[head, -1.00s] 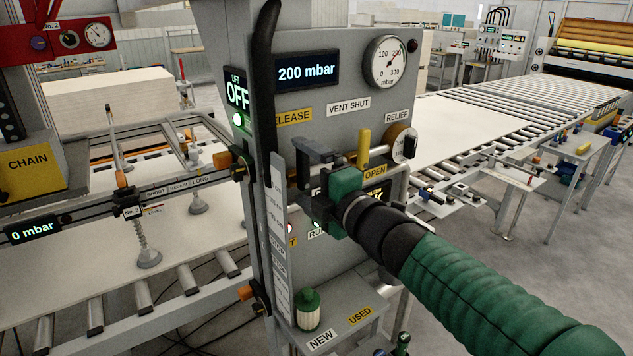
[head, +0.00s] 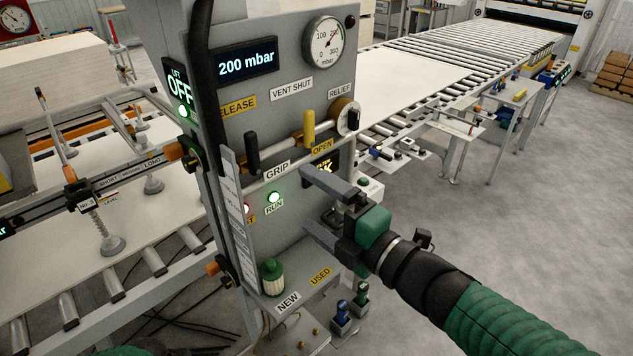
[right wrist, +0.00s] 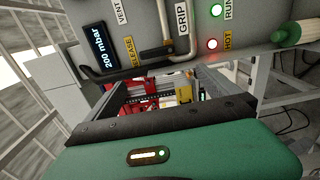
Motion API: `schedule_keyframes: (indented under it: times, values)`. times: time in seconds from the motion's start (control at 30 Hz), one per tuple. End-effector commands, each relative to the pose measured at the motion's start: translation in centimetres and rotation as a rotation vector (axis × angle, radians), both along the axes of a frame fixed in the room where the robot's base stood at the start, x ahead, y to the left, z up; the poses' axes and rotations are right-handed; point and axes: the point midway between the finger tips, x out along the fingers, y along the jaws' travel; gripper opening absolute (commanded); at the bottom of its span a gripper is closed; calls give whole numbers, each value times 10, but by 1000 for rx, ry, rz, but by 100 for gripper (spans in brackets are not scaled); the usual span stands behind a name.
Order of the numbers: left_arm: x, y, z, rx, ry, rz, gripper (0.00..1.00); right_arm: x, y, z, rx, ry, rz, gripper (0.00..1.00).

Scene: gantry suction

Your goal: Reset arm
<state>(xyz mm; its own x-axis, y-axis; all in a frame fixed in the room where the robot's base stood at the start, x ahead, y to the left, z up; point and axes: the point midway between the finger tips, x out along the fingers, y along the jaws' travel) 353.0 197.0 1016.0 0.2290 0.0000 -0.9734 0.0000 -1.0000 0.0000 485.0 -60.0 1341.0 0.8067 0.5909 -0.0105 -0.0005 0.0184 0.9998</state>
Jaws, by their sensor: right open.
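My right gripper (head: 305,198) is open and empty, its dark fingers in front of the lower part of the grey control panel (head: 215,130). It is below the black-handled lever (head: 251,150) and the yellow-handled lever (head: 309,128), apart from both. Both handles point up. My left gripper is not in view.
The panel display (head: 246,63) reads 200 mbar, beside a round gauge (head: 327,43). A green RUN lamp (head: 274,197) is lit. A green-and-white filter (head: 272,278) stands on the lower shelf. A roller conveyor (head: 440,55) lies behind; open floor is at right.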

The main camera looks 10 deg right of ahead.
Motion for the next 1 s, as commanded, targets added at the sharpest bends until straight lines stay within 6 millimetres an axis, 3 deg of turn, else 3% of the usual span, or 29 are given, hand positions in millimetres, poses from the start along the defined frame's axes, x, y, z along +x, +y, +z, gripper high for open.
schedule_keyframes:
  times: [0.47,0.57,0.67,0.77,0.87,0.9,1.0]
  values:
    - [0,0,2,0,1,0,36,-1,-1,-1,0,-1,-3,100]
    - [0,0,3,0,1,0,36,4,-8,-10,23,43,-37,100]
    - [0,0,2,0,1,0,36,21,-35,-46,122,225,-183,100]
    - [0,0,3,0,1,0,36,29,-80,-114,310,530,-444,100]
    - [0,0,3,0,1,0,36,5,-120,-194,534,860,-756,100]
    - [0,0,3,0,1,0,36,-12,-131,-223,621,981,-882,100]
    - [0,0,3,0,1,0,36,-64,-144,-280,809,1235,-1175,100]
